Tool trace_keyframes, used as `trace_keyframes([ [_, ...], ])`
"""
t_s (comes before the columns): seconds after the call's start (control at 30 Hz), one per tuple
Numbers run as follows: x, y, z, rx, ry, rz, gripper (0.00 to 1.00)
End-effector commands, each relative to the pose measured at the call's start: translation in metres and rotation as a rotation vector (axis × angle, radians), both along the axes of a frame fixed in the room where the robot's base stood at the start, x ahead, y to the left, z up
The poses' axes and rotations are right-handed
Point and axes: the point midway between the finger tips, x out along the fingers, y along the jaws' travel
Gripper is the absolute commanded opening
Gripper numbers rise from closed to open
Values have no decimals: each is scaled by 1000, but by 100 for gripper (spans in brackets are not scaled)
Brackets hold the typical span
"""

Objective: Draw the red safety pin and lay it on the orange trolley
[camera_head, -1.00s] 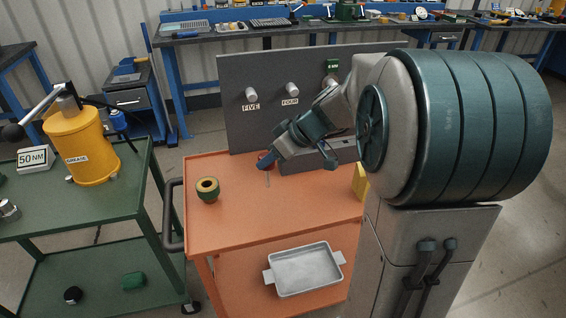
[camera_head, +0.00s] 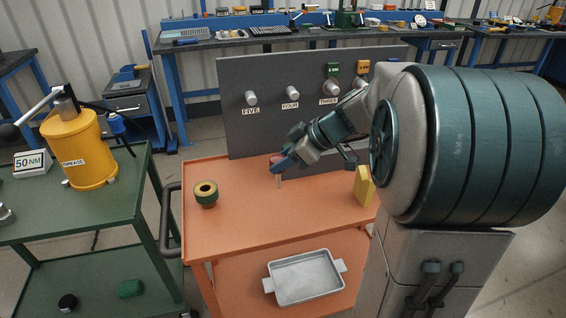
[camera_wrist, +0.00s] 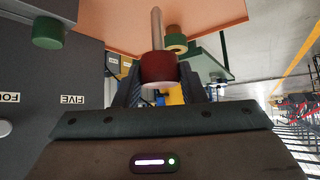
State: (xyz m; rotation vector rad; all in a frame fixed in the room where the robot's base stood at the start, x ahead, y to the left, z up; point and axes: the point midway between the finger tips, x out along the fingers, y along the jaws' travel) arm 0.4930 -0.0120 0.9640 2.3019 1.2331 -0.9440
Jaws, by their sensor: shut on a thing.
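My gripper (camera_head: 284,163) is shut on the red safety pin (camera_wrist: 158,68), holding it by its red head. The pin's bare metal shaft points up in the wrist view, away from the gripper. In the head view the red head (camera_head: 275,158) shows at the fingertips and the thin shaft hangs down over the orange trolley (camera_head: 235,228). I cannot tell exactly how far the shaft's tip is above the trolley top. The fingers partly hide the head.
A green-and-tan ring (camera_head: 205,194) stands at the trolley top's left, a yellow block (camera_head: 364,186) at its right. A grey panel (camera_head: 245,135) with labelled knobs rises behind. A metal tray (camera_head: 305,277) lies on the lower shelf. The top's front middle is clear.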

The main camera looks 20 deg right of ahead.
Motion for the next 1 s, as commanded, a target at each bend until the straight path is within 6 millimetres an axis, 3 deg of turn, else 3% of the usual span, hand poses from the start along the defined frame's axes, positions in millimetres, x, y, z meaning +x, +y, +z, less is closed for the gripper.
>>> trace_keyframes([
  [0.7, 0, 0, -71, 0, -1, -1, 10],
  [1.0, 0, 0, -77, 0, -1, -1, 10],
])
